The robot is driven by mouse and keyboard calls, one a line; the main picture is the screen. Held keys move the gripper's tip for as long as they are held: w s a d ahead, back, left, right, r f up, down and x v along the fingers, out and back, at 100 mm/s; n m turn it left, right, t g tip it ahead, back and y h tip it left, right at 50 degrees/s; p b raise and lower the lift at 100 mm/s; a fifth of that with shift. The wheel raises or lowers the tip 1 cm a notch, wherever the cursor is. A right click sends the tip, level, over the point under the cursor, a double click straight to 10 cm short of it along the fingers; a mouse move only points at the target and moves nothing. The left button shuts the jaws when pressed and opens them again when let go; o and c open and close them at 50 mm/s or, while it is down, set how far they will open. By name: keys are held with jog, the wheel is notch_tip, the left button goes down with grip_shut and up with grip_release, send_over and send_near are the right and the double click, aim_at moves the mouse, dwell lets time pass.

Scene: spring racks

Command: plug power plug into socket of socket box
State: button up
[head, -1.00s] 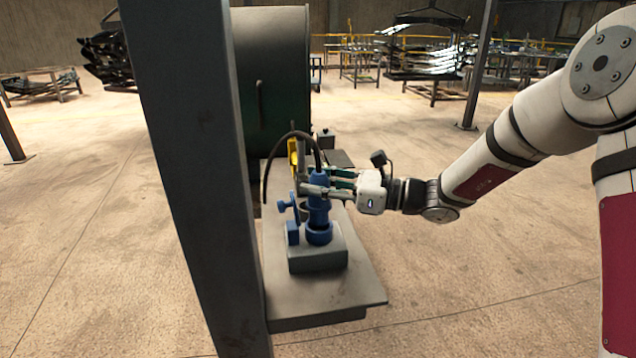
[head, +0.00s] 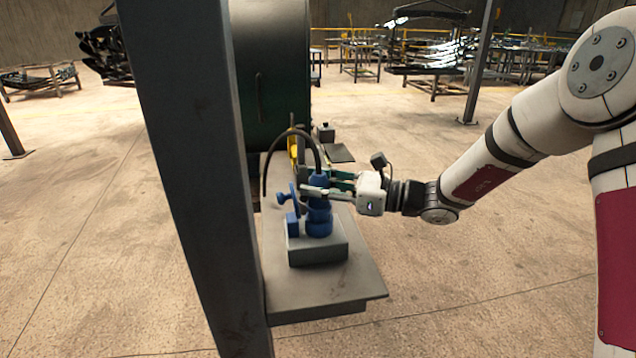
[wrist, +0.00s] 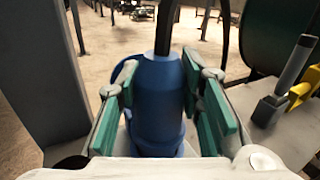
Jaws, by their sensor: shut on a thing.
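The blue power plug (head: 319,186) stands upright, with a black cable arching from its top. In the wrist view the plug (wrist: 158,105) sits between the green finger pads. My gripper (head: 322,192) comes from the right and is shut on the plug's body. The grey socket box (head: 318,250) lies below, with the blue socket (head: 319,227) on top. The plug's lower end lines up with the socket and appears to meet it; I cannot tell how deep it sits. The socket's blue flap (head: 294,196) stands open at the left. The wrist view hides the socket.
The box is on a grey table (head: 320,288) with free room in front. A dark steel post (head: 195,180) stands close at the left. A dark green drum (head: 270,80) and a yellow-handled part (head: 293,148) are behind.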

jog(key=shift+f+b, duration=0.45)
jog(key=shift+f, duration=0.6)
jog(key=o, duration=1.3)
jog(key=shift+o, duration=0.2)
jog(key=shift+d, duration=0.1)
jog(key=s+d, duration=0.2)
jog(key=d, duration=0.9)
jog(key=shift+s+d, duration=0.15)
jog(key=shift+d, duration=0.2)
